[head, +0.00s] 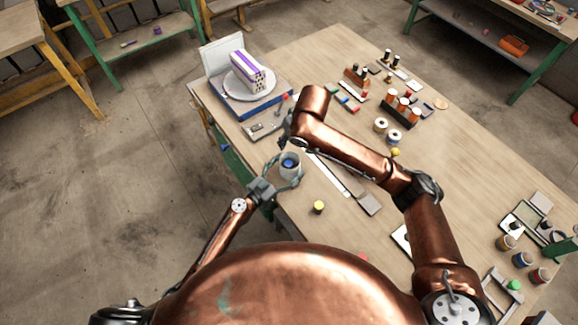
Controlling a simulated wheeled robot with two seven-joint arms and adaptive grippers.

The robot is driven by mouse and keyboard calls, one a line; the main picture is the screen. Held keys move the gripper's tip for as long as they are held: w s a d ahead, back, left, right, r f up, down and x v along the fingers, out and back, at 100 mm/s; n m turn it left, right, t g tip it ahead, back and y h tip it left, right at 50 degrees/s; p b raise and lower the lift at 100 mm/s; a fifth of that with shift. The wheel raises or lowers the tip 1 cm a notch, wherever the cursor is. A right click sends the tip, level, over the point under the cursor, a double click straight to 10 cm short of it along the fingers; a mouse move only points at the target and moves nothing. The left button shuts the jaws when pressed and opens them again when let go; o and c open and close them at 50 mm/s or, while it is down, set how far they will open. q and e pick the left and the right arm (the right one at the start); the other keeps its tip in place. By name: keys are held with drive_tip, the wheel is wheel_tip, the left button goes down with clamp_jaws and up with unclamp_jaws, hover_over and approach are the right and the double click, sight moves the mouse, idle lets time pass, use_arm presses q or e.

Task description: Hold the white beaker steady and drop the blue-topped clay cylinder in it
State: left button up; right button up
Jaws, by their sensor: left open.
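The white beaker (289,174) stands near the table's left edge, below my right forearm. A round blue top (289,162) shows within the beaker's mouth; it looks like the blue-topped clay cylinder, whose body is hidden. My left gripper (284,178) is open, with its fingers around the beaker from the near side. I cannot tell whether they touch it. My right gripper (284,142) is just beyond the beaker, partly hidden by its own arm. Its fingers are too small and dark to read, and I see nothing clearly held in it.
A yellow-topped cylinder (318,207) stands nearer me on the table (335,235). A blue scale-like device (262,106) bears a plate with a purple-striped hollow brick (248,72). Spools (388,130), racks and small blocks lie beyond my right arm. Several coloured-topped jars stand at right.

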use_arm(q)
drive_tip(key=v, duration=1.2)
